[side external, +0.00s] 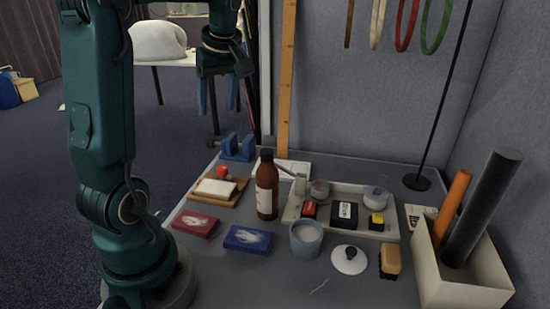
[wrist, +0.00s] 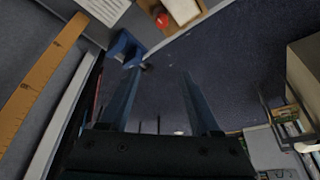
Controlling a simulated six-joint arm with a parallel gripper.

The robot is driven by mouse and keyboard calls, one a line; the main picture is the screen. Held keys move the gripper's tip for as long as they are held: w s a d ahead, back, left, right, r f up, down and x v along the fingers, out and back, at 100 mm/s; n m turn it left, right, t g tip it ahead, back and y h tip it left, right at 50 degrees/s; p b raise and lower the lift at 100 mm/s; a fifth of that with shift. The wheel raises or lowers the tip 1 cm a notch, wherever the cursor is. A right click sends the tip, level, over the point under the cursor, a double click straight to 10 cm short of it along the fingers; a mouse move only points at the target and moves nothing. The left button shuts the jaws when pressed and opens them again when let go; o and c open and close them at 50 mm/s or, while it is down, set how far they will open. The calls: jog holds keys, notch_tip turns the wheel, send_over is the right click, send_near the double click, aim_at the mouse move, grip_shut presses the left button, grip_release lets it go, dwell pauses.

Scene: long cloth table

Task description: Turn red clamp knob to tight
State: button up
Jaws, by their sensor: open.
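The red knob (side external: 223,172) sits at the back edge of a small wooden board (side external: 205,200), beside a white block (side external: 216,188) lying on it. My gripper (side external: 216,108) is open and empty, raised above and behind the knob, past the table's back left edge. In the wrist view my gripper's two blue fingers (wrist: 162,72) are spread apart with floor between them. The knob lies beyond the fingertips.
A blue vise (side external: 238,148) is fixed at the table edge near the knob. A brown bottle (side external: 267,190), red box (side external: 195,223), blue box (side external: 247,239) and shallow tray (side external: 294,214) stand nearby. A tall wooden ruler (side external: 286,80) stands behind.

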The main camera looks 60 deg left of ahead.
send_over(222, 168)
jog(key=d, duration=0.2)
notch_tip(222, 168, down, 12)
jog(key=shift+d+x, duration=0.2)
jog(key=shift+x, duration=2.35)
jog(key=shift+f, duration=0.1)
jog(key=shift+c, duration=0.3)
grip_shut()
